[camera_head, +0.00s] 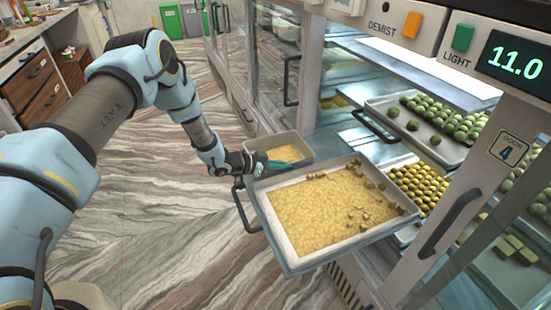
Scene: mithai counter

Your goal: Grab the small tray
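A small tray (309,153) with pale walls and a flat yellow filling sits behind the big tray's far left corner. A much bigger metal tray (290,262), partly filled with yellow crumbly sweet, juts out of the counter in front of it. My gripper (268,164) is at the near side of the small tray, by the big tray's far left corner. A teal part of it shows there. Its fingertips are small and partly hidden, so I cannot tell if it is open, shut or touching either tray.
A tray of green balls (462,150) and yellow balls (422,184) lie on shelves inside the glass counter. A dark door handle (450,222) stands at right. Another dark handle (243,207) is beside the big tray. The marbled floor (170,225) at left is clear.

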